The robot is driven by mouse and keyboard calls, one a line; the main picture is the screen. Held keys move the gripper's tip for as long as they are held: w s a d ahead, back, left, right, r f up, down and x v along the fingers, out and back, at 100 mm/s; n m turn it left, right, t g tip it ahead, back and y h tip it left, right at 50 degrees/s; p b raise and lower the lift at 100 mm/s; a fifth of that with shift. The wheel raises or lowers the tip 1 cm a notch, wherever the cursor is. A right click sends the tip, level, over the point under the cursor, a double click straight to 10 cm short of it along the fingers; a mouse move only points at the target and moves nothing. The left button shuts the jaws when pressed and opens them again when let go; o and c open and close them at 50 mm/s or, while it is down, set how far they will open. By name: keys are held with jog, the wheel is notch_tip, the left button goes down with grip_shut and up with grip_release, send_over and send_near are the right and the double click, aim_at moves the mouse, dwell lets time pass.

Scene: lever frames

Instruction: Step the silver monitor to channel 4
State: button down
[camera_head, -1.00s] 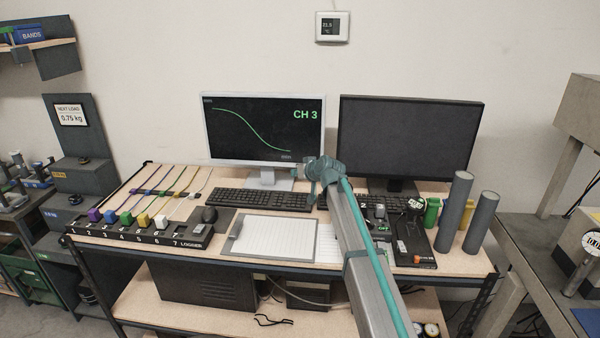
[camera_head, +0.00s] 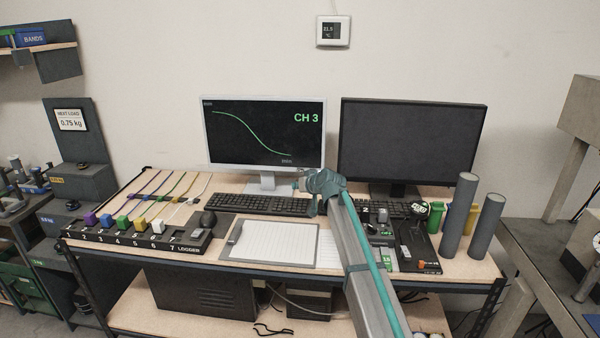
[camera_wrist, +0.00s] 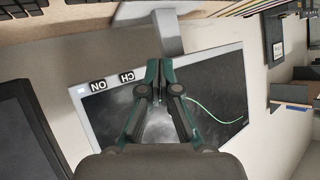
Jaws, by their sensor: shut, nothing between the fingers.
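The silver monitor (camera_head: 264,171) stands at the back of the bench. Its dark screen shows a green curve and CH 3. In the wrist view, which is upside down, the silver monitor (camera_wrist: 243,66) fills the middle. A CH label (camera_wrist: 126,76) and an ON label (camera_wrist: 97,86) sit along its lower edge. My gripper (camera_head: 304,186) is just below the monitor's lower right corner in the head view. In the wrist view my gripper (camera_wrist: 153,64) is shut and empty, with its tips beside the CH label in the picture. I cannot tell whether they touch the monitor.
A black monitor (camera_head: 410,140) stands to the right. A keyboard (camera_head: 262,204) and a clipboard (camera_head: 275,243) lie in front of the silver monitor. A logger strip (camera_head: 130,233) with coloured plugs is at left. Grey cylinders (camera_head: 460,215) stand at the right end.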

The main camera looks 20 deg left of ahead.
aim_at(300, 170)
jog(key=w+a, duration=0.2)
jog(key=w, duration=0.6)
jog(key=shift+w+a+b, duration=0.15)
jog(key=shift+b, duration=0.15)
dwell(1.2)
jog(key=shift+w+a, duration=0.1)
jog(key=shift+w, duration=0.15)
jog(key=shift+w+a+b, duration=0.1)
jog(key=shift+w+b, duration=0.3)
jog(key=shift+b, duration=0.1)
dwell(0.6)
jog(key=shift+s, duration=0.2)
jog(key=shift+s+d, duration=0.25)
jog(key=shift+s, duration=0.35)
dwell(0.3)
